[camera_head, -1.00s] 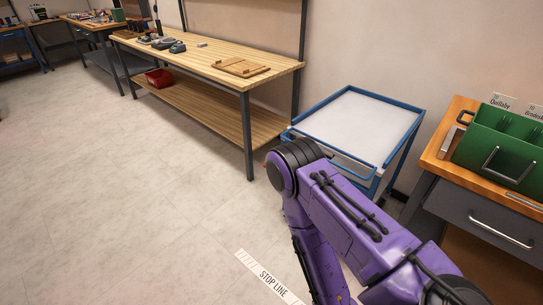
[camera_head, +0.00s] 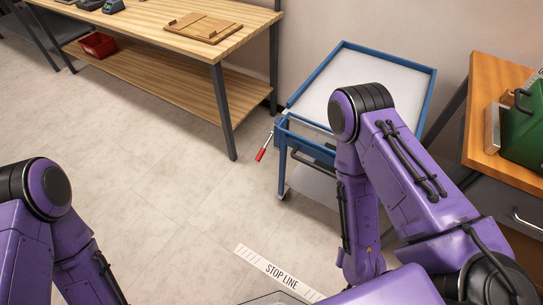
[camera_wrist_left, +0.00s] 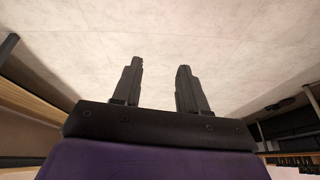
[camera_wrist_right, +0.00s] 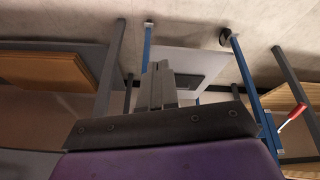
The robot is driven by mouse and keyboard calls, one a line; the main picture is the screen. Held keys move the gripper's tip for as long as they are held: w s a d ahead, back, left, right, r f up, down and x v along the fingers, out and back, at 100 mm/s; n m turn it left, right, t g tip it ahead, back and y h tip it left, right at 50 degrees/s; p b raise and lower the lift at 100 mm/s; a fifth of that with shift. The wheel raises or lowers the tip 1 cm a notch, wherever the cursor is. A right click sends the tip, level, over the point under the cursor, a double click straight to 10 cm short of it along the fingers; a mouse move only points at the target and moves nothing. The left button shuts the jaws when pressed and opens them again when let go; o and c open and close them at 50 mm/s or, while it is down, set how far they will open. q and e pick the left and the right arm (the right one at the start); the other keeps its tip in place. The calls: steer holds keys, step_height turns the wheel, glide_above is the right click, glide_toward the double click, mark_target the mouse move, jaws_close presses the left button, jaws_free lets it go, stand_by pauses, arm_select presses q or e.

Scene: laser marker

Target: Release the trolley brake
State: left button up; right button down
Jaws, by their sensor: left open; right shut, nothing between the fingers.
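The blue trolley (camera_head: 290,120) with a pale top stands against the wall, right of centre in the head view. A lever with a red grip (camera_head: 262,154) sticks out at its left front side, angled down; I take it to be the brake. In the right wrist view the red grip (camera_wrist_right: 292,115) is at the right, clear of the fingers. My right gripper (camera_wrist_right: 158,82) is shut and empty, facing the trolley's blue legs and lower shelf. My left gripper (camera_wrist_left: 159,80) is open and empty above bare floor. Both grippers are out of sight in the head view.
A wooden workbench (camera_head: 175,38) stands left of the trolley, with a red bin (camera_head: 98,45) on its lower shelf. An orange-topped cabinet (camera_head: 482,75) with a green box (camera_head: 524,130) stands at the right. A STOP LINE strip (camera_head: 275,270) marks the otherwise clear floor in front.

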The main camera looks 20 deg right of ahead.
steer(key=w+a+f+m+t+y+b, duration=0.25)
steer(key=w+f+m+t+b, duration=0.3)
steer(key=w+f+b, duration=0.9)
arm_select(q)
steer(key=s+f+m+g+h+b, duration=0.1)
steer(key=s+f+m+g+b, duration=0.1)
steer(key=f+b, duration=1.3)
steer(key=s+f+m+g+h+b, duration=0.1)
steer(key=s+f+m+g+b, duration=0.2)
steer(key=f+b, duration=1.2)
step_height(320, 180, down, 13)
steer(key=shift+s+d+f+g, duration=0.1)
steer(key=shift+s+d+g, duration=0.25)
steer(key=shift+s, duration=0.6)
arm_select(e)
steer(key=w+a+m+t+y, duration=0.1)
steer(key=w+m+t+y, duration=0.3)
steer(key=w+y, duration=1.6)
steer(key=w+m, duration=0.2)
steer(key=w, duration=0.5)
steer(key=shift+w+a+r+m+t+y, duration=0.25)
steer(key=shift+r+m+t+y, duration=0.1)
arm_select(q)
steer(key=shift+h, duration=0.3)
arm_select(e)
steer(key=shift+r, duration=0.1)
